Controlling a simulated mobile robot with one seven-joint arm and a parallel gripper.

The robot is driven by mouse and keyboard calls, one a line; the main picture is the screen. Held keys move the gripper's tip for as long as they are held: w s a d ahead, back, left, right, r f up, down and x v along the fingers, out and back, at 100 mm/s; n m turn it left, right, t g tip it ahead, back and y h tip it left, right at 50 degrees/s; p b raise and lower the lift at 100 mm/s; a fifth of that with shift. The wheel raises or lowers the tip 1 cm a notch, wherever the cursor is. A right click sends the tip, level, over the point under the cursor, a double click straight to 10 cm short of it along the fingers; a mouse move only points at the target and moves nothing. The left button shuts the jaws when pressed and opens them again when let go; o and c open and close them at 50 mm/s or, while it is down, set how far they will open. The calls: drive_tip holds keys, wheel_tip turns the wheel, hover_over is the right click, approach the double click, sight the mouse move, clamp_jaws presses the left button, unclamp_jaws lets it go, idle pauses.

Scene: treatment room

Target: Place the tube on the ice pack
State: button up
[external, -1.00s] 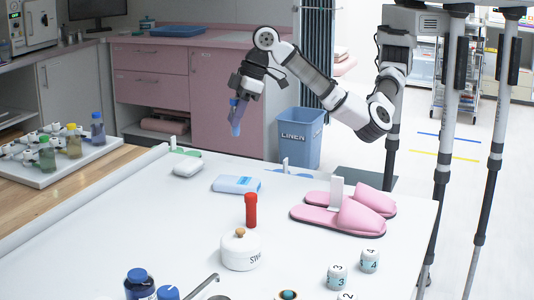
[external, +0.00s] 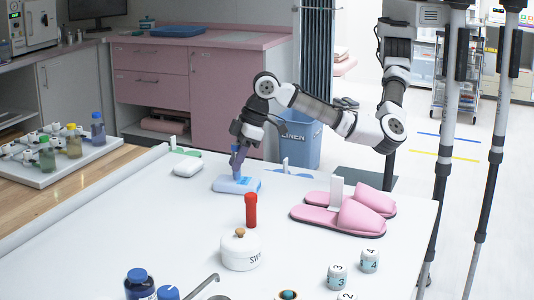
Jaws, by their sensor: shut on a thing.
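My gripper (external: 240,148) is shut on a blue-violet tube (external: 237,164) and points down over the ice pack. The tube is roughly upright, slightly tilted. The ice pack (external: 246,186) is a flat light-blue and white block lying on the white table. The tube's lower end is at the ice pack's top face in the picture; I cannot tell whether they touch. The gripper's fingers are small and dark here, and they partly hide the tube's upper end.
A red tube-like object (external: 251,210) stands by a white swab jar (external: 240,251). Pink slippers (external: 330,219) lie to the right, and a white rounded item (external: 188,169) lies to the left. A rack tray (external: 60,168) with bottles is at far left.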

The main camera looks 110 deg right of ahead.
drive_tip(key=shift+f, duration=0.1)
drive_tip(key=shift+f, duration=0.15)
drive_tip(key=o, duration=1)
drive_tip(key=shift+c, duration=0.2)
